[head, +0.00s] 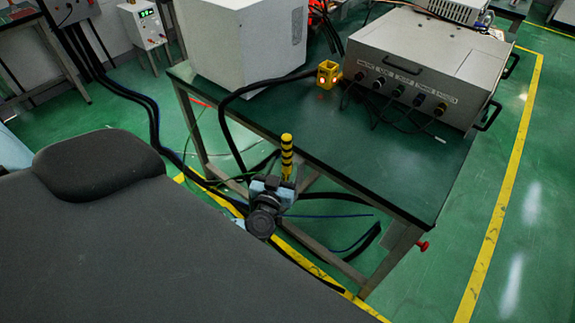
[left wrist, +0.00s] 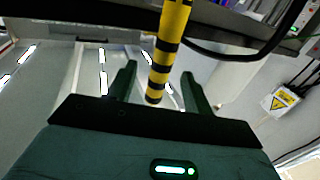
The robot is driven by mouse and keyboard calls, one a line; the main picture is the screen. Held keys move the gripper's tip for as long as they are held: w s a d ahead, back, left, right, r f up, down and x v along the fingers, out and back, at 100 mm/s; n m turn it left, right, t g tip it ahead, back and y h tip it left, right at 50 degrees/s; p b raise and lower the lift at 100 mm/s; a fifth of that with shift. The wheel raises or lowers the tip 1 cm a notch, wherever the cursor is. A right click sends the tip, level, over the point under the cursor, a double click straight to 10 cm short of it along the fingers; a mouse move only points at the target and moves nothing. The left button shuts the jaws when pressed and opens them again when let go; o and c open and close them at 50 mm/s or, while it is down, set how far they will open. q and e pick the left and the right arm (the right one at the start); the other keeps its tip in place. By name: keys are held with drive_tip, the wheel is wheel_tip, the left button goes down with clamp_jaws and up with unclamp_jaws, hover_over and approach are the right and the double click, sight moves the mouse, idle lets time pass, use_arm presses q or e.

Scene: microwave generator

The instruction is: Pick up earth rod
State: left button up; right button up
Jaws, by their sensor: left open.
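The earth rod (head: 287,157) is a yellow rod with black bands. In the head view it shows upright at the near edge of the green table, just above my left gripper (head: 274,186). In the left wrist view the rod (left wrist: 172,40) comes down from the top, slightly tilted, and its lower end shows between the two fingers of my open left gripper (left wrist: 160,85). There is a visible gap on both sides of it. I cannot tell how deep the rod sits between the fingers. My right gripper is not in view.
The green table (head: 400,175) carries a white cabinet (head: 240,40), a grey control box (head: 430,60) with cables and a small yellow lamp block (head: 328,74). Black cables hang below the near edge. A red knob (head: 422,246) sticks out at the table's right leg.

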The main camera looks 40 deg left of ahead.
sight(285, 158)
use_arm(q)
drive_tip(key=shift+b+x, duration=0.3)
drive_tip(key=shift+x, duration=2.25)
drive_tip(key=shift+a, duration=0.15)
clamp_jaws()
